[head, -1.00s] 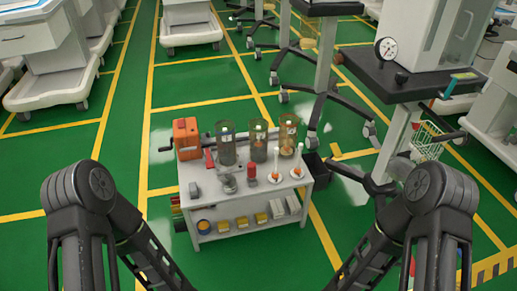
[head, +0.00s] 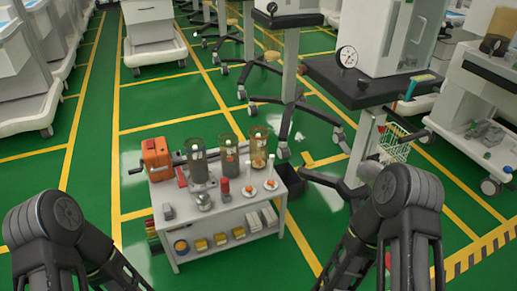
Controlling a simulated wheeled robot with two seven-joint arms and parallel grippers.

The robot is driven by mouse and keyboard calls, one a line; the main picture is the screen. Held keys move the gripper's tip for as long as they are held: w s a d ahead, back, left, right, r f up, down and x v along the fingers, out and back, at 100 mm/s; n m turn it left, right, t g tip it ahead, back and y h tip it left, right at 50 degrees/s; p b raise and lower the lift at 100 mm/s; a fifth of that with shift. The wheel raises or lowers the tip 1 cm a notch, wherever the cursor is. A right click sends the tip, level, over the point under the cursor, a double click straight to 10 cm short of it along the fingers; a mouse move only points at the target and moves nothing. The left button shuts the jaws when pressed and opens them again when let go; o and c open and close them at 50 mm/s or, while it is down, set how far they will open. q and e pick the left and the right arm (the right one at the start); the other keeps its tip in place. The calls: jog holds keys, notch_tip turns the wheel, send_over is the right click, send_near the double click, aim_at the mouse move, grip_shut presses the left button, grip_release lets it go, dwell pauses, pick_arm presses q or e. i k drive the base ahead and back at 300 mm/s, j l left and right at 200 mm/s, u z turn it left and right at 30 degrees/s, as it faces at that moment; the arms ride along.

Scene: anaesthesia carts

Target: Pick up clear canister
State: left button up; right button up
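Three see-through, smoky canisters stand upright in a row along the back of a small white cart: a left one (head: 197,162), a middle one (head: 229,155) and a right one (head: 258,148). Orange or brown parts show inside the middle and right ones. I cannot tell which one is the clear canister. My two arms come in at the bottom left and bottom right, with their forearms running down out of the picture. Neither gripper is in view. Nothing of mine touches the cart or the canisters.
The white cart (head: 227,205) also carries an orange box (head: 156,158), a red-topped item (head: 223,188) and small white stands. Its lower shelf holds yellow bins. A dark bin (head: 300,182) and a wheeled stand are to its right. Green floor is open at left.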

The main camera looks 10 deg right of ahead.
aim_at(257, 145)
jog(key=i+j, duration=0.45)
jog(key=i, duration=0.15)
jog(key=i+j, duration=0.45)
jog(key=i, duration=0.15)
jog(key=i+j+z, duration=0.1)
jog(key=z, duration=1.85)
